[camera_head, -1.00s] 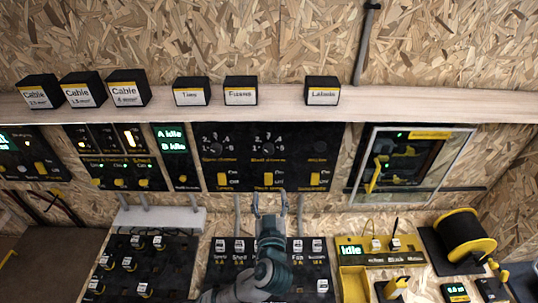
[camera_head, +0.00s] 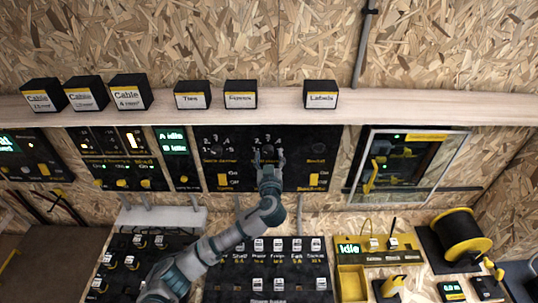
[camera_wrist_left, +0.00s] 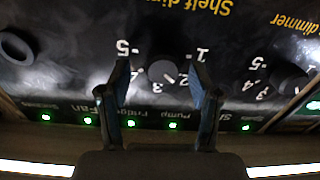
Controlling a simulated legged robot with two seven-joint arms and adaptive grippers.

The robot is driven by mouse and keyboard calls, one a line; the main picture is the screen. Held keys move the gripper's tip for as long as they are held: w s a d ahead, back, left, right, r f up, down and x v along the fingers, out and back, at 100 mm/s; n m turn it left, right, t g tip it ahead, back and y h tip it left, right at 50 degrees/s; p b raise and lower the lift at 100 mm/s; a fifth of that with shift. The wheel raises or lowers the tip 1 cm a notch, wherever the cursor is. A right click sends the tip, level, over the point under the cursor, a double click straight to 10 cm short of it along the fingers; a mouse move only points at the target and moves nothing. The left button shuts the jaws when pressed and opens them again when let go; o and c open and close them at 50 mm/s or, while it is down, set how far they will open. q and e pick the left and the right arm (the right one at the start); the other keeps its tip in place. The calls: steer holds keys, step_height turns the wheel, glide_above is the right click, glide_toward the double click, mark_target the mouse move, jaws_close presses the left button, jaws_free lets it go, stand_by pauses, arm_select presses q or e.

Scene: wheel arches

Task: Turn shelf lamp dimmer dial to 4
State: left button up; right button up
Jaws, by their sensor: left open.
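The shelf dimmer dial (camera_head: 268,151) is a black knob in the middle of the black control panel (camera_head: 235,160) under the shelf. It shows upside down in the left wrist view (camera_wrist_left: 161,70), with white marks 5 and 1 readable; I cannot tell which number it points to. My left gripper (camera_head: 270,160) is open in front of this dial. In the left wrist view the two fingers (camera_wrist_left: 160,80) stand on either side of the knob, with gaps between; contact is not visible. My right gripper is not in view.
A second dimmer dial (camera_wrist_left: 290,80) lies to the right in the wrist view, and another round knob (camera_wrist_left: 16,47) to the left. Yellow switches sit below the dials on the panel. Labelled boxes (camera_head: 240,94) stand on the wooden shelf (camera_head: 435,106) above. A glass-fronted cabinet (camera_head: 405,165) is at the right.

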arm_select(q)
steer(key=shift+w, duration=0.25)
steer(key=shift+a, duration=0.15)
steer(key=c, duration=1.1)
steer(key=shift+c, duration=0.2)
